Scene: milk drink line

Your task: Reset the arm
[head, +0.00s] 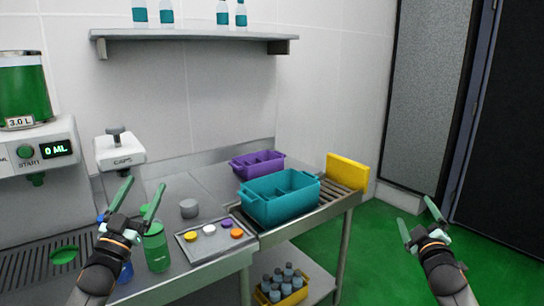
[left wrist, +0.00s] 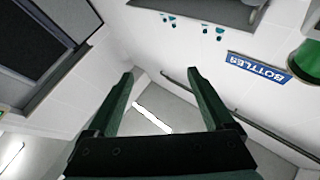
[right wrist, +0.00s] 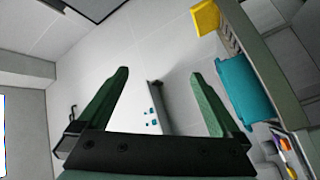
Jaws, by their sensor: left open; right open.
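My left gripper (head: 137,198) is open and empty, raised in front of the counter at the left. Its spread fingers also show in the left wrist view (left wrist: 160,100), with wall and ceiling beyond and nothing between them. My right gripper (head: 418,222) is open and empty at the right, over the green floor. Its spread fingers show in the right wrist view (right wrist: 155,100) with nothing held between them. In the head view the left gripper partly covers a green bottle (head: 157,250) and a blue bottle (head: 125,272) on the counter.
A tray (head: 205,254) of coloured caps lies on the counter. A teal crate (head: 285,208) and a purple crate (head: 243,170) stand near a yellow block (head: 347,173). A dispenser (head: 35,140) is at the left, a bottle shelf (head: 190,34) above. The floor (head: 385,270) at the right is clear.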

